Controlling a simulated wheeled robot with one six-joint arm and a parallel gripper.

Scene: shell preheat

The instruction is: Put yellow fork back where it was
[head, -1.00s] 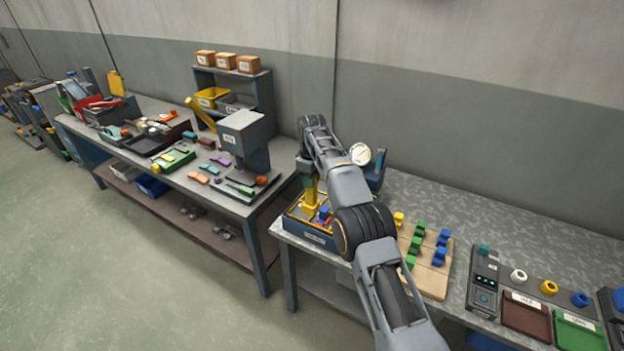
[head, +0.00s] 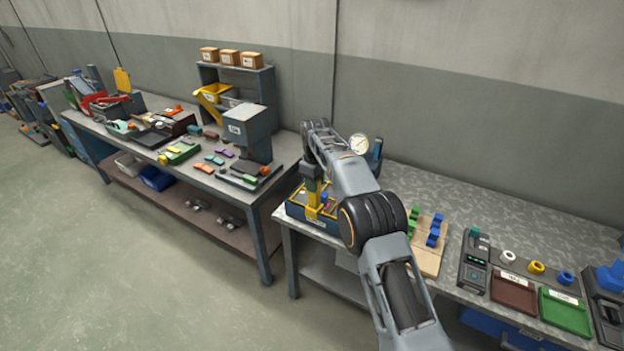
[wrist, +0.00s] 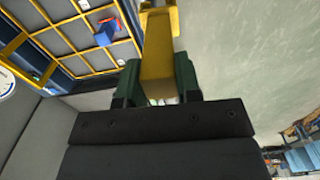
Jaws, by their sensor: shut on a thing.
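The yellow fork (head: 314,206) hangs under my gripper (head: 313,184) at the left end of the near bench. In the wrist view my gripper (wrist: 158,88) has its green fingers shut on the fork's yellow body (wrist: 157,52). In the head view the fork overlaps the blue tray (head: 304,215) with yellow dividers. In the wrist view that tray (wrist: 64,70) lies to the left of the fork, with pale floor behind and to the right.
A blue piece (wrist: 106,33) sits in the gridded tray. A round gauge (head: 359,144) stands behind my arm. A dark device (head: 474,262), a brown tray (head: 513,294) and a green tray (head: 566,312) are at the right. A second bench (head: 200,178) stands left, across a gap.

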